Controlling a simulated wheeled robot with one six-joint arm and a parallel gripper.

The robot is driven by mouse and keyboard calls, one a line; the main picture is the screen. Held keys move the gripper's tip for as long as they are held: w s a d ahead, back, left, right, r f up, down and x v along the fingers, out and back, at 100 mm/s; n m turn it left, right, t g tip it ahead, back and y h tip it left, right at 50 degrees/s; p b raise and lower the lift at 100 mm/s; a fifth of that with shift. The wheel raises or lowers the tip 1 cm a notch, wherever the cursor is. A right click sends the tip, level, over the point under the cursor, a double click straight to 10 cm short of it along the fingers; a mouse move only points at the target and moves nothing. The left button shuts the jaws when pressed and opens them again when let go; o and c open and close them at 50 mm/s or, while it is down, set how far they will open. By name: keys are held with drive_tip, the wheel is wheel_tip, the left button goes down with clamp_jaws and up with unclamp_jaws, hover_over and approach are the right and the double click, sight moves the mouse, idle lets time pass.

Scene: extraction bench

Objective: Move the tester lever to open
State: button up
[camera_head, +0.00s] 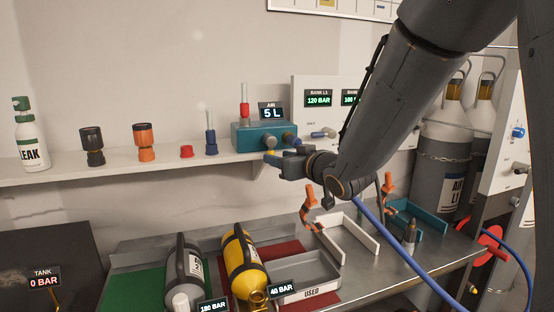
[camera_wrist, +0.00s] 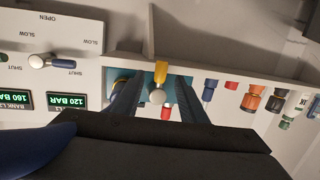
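A teal box (camera_head: 255,138), which seems to be the tester, stands on the wall shelf under an "AIR 5 L" display (camera_head: 271,113). Its small lever has a yellow handle (camera_wrist: 160,72) and a silver knob (camera_wrist: 157,97) in the wrist view, which is upside down. My gripper (camera_head: 271,161) is at the front of the box. In the wrist view my gripper (camera_wrist: 155,101) is open, with one dark finger on each side of the lever and gaps visible. I cannot tell whether either finger touches it. No open or shut mark shows on the box.
A panel lever (camera_head: 322,134) with open, slow and shut marks is right of the box. Blue (camera_head: 211,141), red (camera_head: 187,151), orange (camera_head: 144,143) and black fittings (camera_head: 92,146) stand left on the shelf. Grey (camera_head: 185,265) and yellow cylinders (camera_head: 243,262) lie on the bench below.

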drive_tip(key=shift+b+v, duration=0.3)
drive_tip(key=shift+v, duration=2.25)
drive_tip(key=s+d+f+m+g+h, duration=0.25)
drive_tip(key=s+d+f, duration=0.2)
drive_tip(key=f, duration=0.35)
drive_tip(key=s+d+f+m+g+h, duration=0.1)
drive_tip(key=s+d+f+g+h, duration=0.25)
drive_tip(key=d+f, duration=0.35)
drive_tip(key=s+f+m+g, duration=0.1)
drive_tip(key=s+f+g, duration=0.3)
drive_tip(key=s, duration=0.5)
drive_tip(key=s+f+m+g+h, duration=0.1)
drive_tip(key=s+f+g, duration=0.3)
drive_tip(key=s, duration=0.5)
drive_tip(key=shift+d+f, duration=0.35)
drive_tip(key=shift+f, duration=0.45)
